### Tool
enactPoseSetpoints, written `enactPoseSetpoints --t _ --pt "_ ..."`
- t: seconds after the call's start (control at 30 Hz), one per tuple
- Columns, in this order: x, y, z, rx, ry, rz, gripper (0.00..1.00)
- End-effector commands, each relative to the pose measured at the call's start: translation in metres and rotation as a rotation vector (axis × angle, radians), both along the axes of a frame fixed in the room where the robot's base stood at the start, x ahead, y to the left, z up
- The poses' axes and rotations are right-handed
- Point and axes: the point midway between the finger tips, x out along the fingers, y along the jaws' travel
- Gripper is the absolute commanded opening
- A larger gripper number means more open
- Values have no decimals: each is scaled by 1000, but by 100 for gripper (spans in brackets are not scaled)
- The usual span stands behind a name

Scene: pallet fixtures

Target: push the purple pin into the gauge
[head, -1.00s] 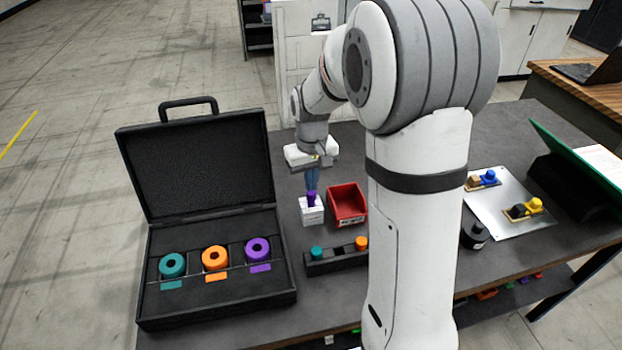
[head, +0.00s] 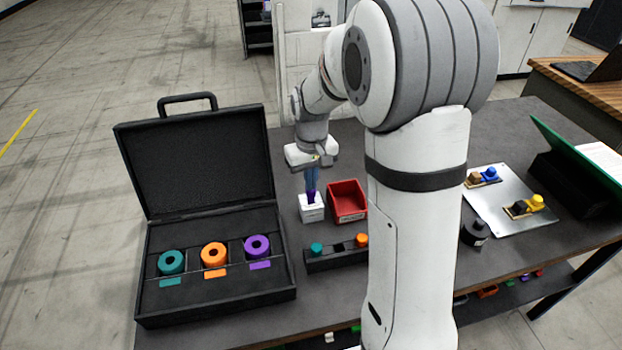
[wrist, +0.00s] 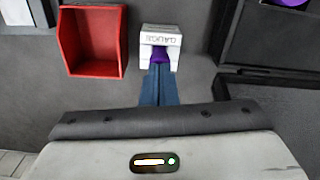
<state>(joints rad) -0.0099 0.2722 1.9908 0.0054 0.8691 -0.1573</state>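The gauge (head: 312,212) is a small white block on the dark table, left of the red bin; its lettering shows in the wrist view (wrist: 160,40). The purple pin (head: 311,197) stands in the gauge's top, with its purple head showing above the block; it also shows in the wrist view (wrist: 160,56). My gripper (head: 312,188) points down over the pin, its blue fingers together and their tips at the pin's head. The fingers also show in the wrist view (wrist: 159,72). The pin's lower part is hidden, so its depth cannot be told.
A red bin (head: 347,200) stands close to the right of the gauge. A black holder (head: 337,258) with teal and orange pins is in front. An open black case (head: 215,290) with teal, orange and purple rings is at left. A metal plate (head: 500,222) lies right, beyond my arm.

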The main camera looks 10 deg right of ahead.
Motion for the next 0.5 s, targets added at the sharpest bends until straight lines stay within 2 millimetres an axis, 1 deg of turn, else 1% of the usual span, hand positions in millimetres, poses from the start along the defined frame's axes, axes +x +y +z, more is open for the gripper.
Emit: enactPoseSetpoints --t 0.33,0.5 --pt "-1 0 0 0 2 0 0" --pt "0 0 11 0 1 0 0"
